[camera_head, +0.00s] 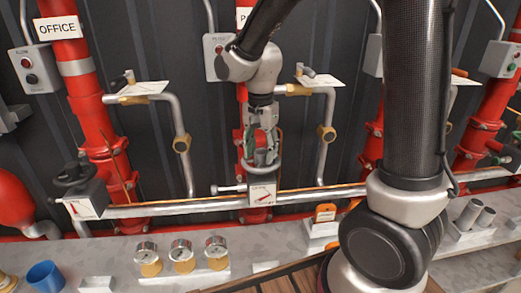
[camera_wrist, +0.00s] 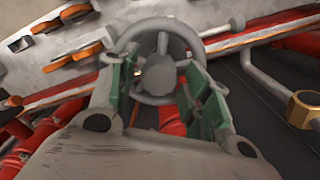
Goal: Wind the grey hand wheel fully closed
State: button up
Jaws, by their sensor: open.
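The grey hand wheel (camera_wrist: 160,74) shows in the wrist view as a round rim with spokes and a central hub. In the head view its rim (camera_head: 262,171) shows just above a small box with a white dial label and red pointer (camera_head: 262,194). My gripper (camera_head: 262,150) is over the wheel and hides much of it. In the wrist view my gripper (camera_wrist: 160,78) is open, with one green-padded finger on each side of the hub. I cannot tell whether the fingers touch the wheel.
A dark hand wheel (camera_head: 73,175) stands on a similar labelled box at the left. Red pipes (camera_head: 95,120) rise along the dark wall. A silver pipe (camera_head: 170,207) runs across. Several gauges (camera_head: 181,252) stand on the bench in front. My arm blocks the right side.

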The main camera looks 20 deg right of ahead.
jog(key=n, duration=0.5)
jog(key=shift+n, duration=0.3)
jog(key=n, duration=0.4)
jog(key=shift+c, duration=0.2)
jog(key=c, duration=1)
jog(key=m, duration=0.5)
jog(key=shift+m, duration=0.4)
grip_shut()
jog(key=shift+m, duration=1)
jog(key=m, duration=0.8)
